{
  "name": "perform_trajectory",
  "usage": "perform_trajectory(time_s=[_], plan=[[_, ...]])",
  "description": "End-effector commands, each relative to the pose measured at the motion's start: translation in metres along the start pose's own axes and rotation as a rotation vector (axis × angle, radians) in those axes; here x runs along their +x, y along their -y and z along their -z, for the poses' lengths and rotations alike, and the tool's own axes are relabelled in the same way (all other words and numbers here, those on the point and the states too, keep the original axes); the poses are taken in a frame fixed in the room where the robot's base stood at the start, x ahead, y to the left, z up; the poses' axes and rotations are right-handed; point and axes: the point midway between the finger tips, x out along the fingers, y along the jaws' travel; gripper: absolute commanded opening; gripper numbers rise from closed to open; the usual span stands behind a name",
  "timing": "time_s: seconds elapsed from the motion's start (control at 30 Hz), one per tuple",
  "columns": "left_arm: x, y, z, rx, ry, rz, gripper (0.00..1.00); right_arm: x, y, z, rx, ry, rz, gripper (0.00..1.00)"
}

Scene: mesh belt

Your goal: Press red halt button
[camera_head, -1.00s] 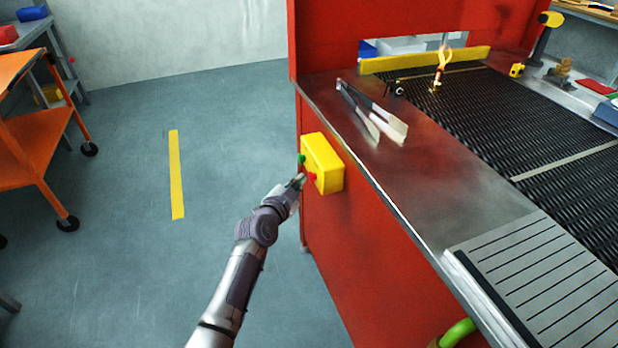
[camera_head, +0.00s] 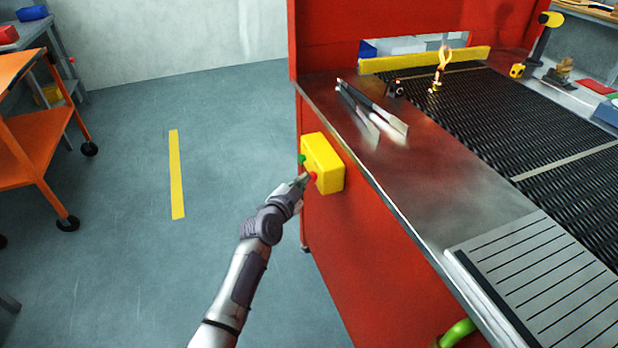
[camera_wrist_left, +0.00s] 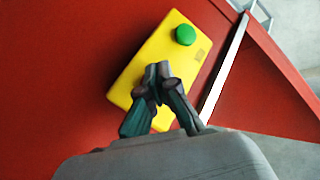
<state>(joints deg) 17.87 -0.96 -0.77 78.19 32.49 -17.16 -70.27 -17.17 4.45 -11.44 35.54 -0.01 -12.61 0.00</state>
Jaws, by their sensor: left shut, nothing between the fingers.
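The red halt button (camera_head: 313,176) sits on the lower front of a yellow control box (camera_head: 327,165), below a green button (camera_head: 303,158). The box is fixed to the red side panel of the machine. My left gripper (camera_head: 302,180) is shut and empty, with its fingertips right at the red button; I cannot tell whether they touch it. In the left wrist view the shut fingers (camera_wrist_left: 157,72) lie over the yellow box (camera_wrist_left: 135,85) and hide the red button. The green button (camera_wrist_left: 185,35) shows clear beyond them. My right gripper is not in view.
A slotted plate (camera_head: 545,280) lies at the front right. An orange cart (camera_head: 35,130) stands far left. The floor (camera_head: 120,240) between is free.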

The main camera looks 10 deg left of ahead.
Motion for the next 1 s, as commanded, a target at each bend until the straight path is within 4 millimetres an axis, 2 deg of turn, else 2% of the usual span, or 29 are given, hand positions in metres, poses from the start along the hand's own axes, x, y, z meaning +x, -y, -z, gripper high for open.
perform_trajectory(time_s=[0.37,0.73,1.0], plan=[[0.0,0.0,0.001,-0.001,-0.002,0.0,0.0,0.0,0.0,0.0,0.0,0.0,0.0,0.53],[-0.012,0.009,-0.008,0.0,-0.001,0.0,0.0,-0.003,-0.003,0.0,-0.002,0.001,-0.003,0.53],[-0.013,0.009,-0.008,-0.001,-0.001,0.0,0.0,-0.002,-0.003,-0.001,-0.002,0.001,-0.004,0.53]])
